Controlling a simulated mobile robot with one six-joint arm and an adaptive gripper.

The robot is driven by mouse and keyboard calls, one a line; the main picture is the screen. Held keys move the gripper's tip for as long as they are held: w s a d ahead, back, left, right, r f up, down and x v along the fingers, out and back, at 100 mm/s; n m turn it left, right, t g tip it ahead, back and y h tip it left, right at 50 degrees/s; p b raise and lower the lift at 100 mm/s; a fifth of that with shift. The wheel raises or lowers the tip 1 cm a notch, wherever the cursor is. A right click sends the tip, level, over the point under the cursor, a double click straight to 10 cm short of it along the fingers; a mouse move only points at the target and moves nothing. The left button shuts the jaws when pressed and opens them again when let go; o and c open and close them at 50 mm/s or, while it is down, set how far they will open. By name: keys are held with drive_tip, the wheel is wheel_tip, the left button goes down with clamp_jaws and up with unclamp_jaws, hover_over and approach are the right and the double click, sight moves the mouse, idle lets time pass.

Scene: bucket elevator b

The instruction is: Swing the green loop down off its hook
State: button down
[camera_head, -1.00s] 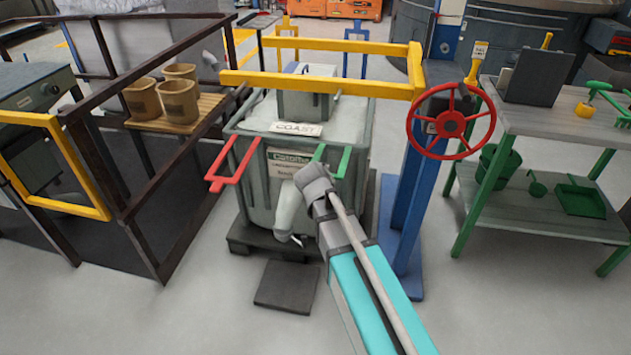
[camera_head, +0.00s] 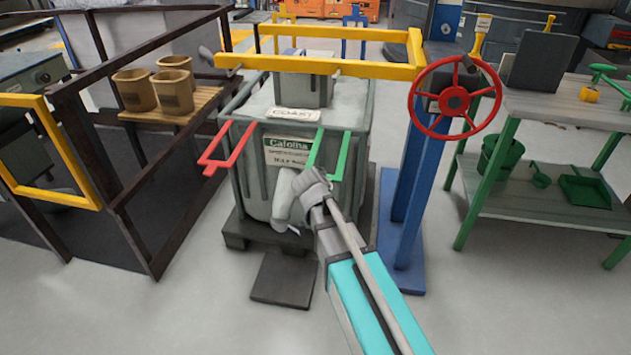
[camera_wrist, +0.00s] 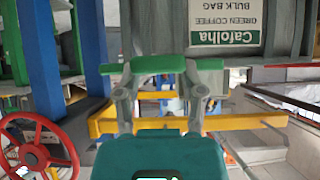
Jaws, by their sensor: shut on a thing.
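The green loop (camera_head: 342,160) shows as two legs on the front right top of the grey tote (camera_head: 361,110). The legs slope down towards me. In the wrist view, which is upside down, my gripper (camera_wrist: 157,68) is shut on the green loop's bar (camera_wrist: 146,64), one finger at each end. In the head view my wrist is in front of the tote and hides the fingers. I cannot make out the loop's hook.
A red loop (camera_head: 237,143) sticks out at the tote's front left. A yellow frame (camera_head: 330,66) runs above the tote. A blue post (camera_head: 408,190) with a red handwheel (camera_head: 455,102) stands close on the right. Brown rails (camera_head: 140,160) are at the left.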

drive_tip(key=shift+s+f, duration=0.2)
drive_tip(key=shift+f, duration=0.05)
drive_tip(key=shift+c, duration=1)
unclamp_jaws()
drive_tip(key=shift+r, duration=0.1)
drive_tip(key=shift+w, duration=0.1)
drive_tip(key=shift+r, duration=0.1)
